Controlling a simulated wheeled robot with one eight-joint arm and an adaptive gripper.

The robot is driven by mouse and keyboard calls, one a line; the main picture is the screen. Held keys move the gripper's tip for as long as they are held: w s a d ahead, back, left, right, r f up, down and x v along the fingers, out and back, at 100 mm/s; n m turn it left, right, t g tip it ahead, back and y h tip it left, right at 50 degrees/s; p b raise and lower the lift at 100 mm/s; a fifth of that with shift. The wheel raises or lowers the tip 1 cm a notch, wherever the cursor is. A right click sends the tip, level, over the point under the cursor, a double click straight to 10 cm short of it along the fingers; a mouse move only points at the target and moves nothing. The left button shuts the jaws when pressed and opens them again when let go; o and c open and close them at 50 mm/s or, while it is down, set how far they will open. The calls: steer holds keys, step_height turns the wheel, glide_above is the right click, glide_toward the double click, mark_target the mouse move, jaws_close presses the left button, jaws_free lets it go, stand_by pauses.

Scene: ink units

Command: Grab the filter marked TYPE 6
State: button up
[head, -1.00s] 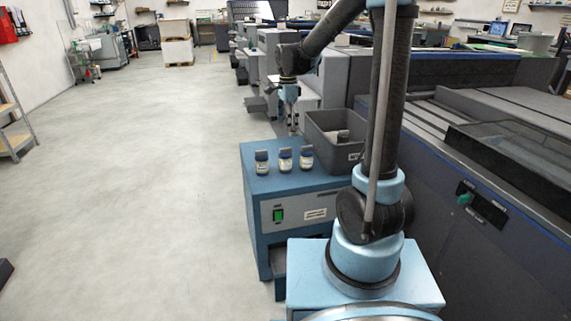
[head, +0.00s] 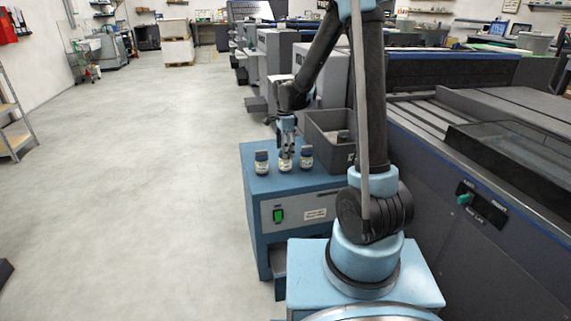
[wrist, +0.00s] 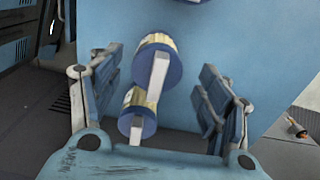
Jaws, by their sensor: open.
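Three small filters with blue ends and pale yellow labels stand in a row on the blue cabinet (head: 262,188): the left filter (head: 262,164), the middle filter (head: 285,163) and the right filter (head: 306,160). Their markings are too small to read, so I cannot tell which is TYPE 6. My gripper (head: 286,142) points down just above and behind the middle filter. In the wrist view my gripper (wrist: 158,78) is open, its fingers spread.
A grey bin (head: 323,133) stands on the cabinet just right of my gripper, with something pale inside. A long grey machine (head: 475,170) runs along the right. Open floor (head: 150,180) lies to the left of the cabinet.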

steer(key=shift+s+f, duration=0.15)
steer(key=shift+f, duration=2.7)
steer(key=c, duration=1.2)
